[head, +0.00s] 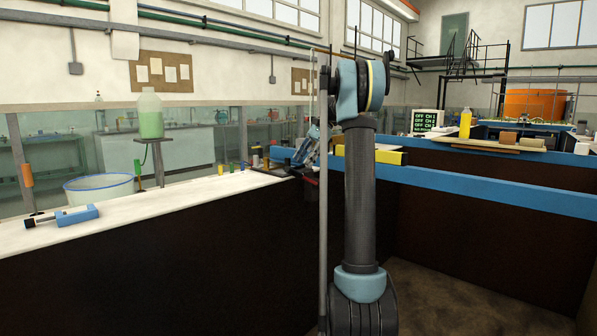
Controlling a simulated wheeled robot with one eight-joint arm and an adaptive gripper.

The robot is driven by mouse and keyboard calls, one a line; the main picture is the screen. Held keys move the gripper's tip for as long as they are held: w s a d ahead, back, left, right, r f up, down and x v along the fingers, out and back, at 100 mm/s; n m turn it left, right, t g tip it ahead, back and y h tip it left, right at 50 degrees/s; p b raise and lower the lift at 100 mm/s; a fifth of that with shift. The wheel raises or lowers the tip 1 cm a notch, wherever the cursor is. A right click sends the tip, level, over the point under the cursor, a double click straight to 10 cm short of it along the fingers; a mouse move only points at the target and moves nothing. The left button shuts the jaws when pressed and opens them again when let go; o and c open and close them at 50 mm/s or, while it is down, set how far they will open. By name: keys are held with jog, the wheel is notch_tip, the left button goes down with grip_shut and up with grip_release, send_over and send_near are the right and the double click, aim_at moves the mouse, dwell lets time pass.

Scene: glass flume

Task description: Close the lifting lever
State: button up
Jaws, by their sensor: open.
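I cannot make out the lifting lever for certain. A small cluster of blue, grey and dark parts (304,150) stands at the far end of the white counter (190,205), just left of my upright arm. It is too small and too covered to tell whether a lever is among them. My arm fills the middle of the head view, and its far part is hidden behind the elbow. I cannot pick out my gripper, nor its place relative to the lever.
Glass flume panels (170,145) run behind. A blue rail (480,189) crosses the right. Open floor (465,285) shows at lower right.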

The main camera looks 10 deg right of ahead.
jog(key=shift+v, duration=2.1)
jog(key=shift+c, duration=0.3)
